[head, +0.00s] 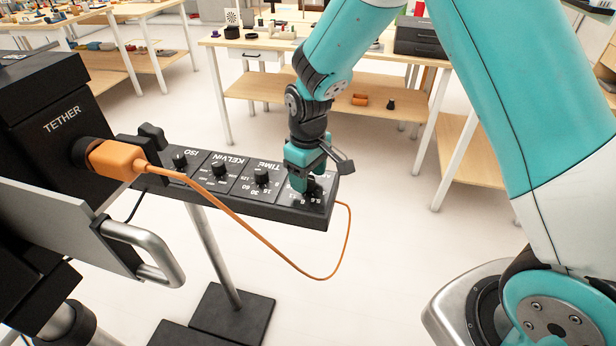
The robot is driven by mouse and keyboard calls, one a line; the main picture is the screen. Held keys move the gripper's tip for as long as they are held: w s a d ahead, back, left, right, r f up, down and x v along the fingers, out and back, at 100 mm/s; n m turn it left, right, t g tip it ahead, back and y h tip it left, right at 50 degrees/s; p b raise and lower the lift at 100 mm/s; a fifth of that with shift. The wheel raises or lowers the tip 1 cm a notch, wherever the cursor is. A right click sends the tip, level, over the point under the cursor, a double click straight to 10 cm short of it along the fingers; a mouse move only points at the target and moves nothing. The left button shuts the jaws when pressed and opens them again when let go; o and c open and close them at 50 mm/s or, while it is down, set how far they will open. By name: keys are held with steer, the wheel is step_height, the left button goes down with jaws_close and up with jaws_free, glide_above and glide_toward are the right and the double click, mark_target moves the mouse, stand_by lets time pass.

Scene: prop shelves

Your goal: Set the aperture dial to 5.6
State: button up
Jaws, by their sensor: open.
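The black control panel (262,212) carries a row of dials and stands on a post. The aperture dial (312,187) is at the panel's right end; my gripper hides most of it and its label. White scale numbers, seemingly including 5.6, show at its near side, but I cannot tell which one the dial points to. My gripper (307,183), teal, points down over this dial with its fingers open and low around it. I cannot tell whether the fingers touch the dial.
The ISO (180,161), KELVIN (218,169) and TIME (261,176) dials sit left of my gripper. An orange cable (228,207) runs from the black TETHER box (62,125) across the panel's front and loops below its right end. Worktables (270,88) stand behind, beyond open floor.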

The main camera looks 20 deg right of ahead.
steer(key=shift+f, duration=0.65)
steer(key=c, duration=0.9)
steer(key=shift+m, duration=0.3)
steer(key=m, duration=0.3)
steer(key=shift+r+p, duration=0.1)
steer(key=shift+p, duration=0.3)
steer(key=shift+m, duration=2.1)
